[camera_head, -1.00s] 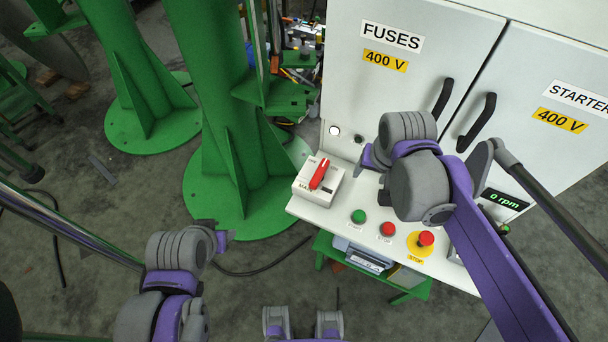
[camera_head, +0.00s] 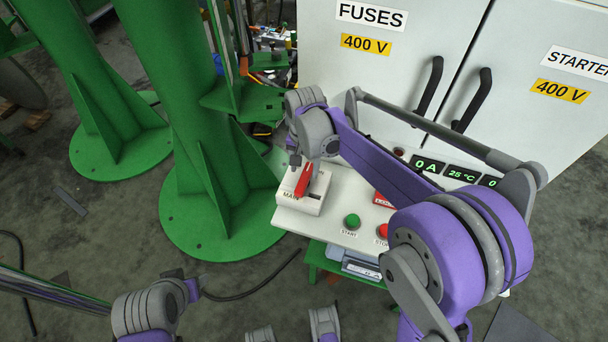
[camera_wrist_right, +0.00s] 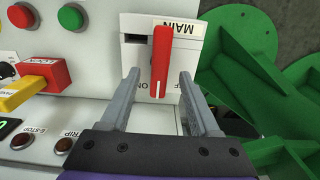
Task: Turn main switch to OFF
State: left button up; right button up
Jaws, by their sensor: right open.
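The main switch is a white box (camera_head: 290,199) marked MAIN, with a red handle (camera_head: 304,180) on top, at the left end of the control panel. In the right wrist view the red handle (camera_wrist_right: 160,62) stands upright in the picture, and the ON and OFF marks are partly hidden. My right gripper (camera_head: 305,164) is over the switch. Its open fingers (camera_wrist_right: 159,76) lie on either side of the handle, with visible gaps; contact is not seen. My left gripper (camera_head: 191,288) is at the lower left, away from the panel; its fingers are not clear.
A green START button (camera_head: 352,221) and a red button (camera_head: 383,231) sit right of the switch. The wrist view shows a yellow and red block (camera_wrist_right: 40,82). The white cabinet (camera_head: 355,90) rises behind. A green column (camera_head: 185,110) stands close on the left.

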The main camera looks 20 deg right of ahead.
aim_at(304, 177)
jog(key=shift+f, duration=1.85)
grip_shut()
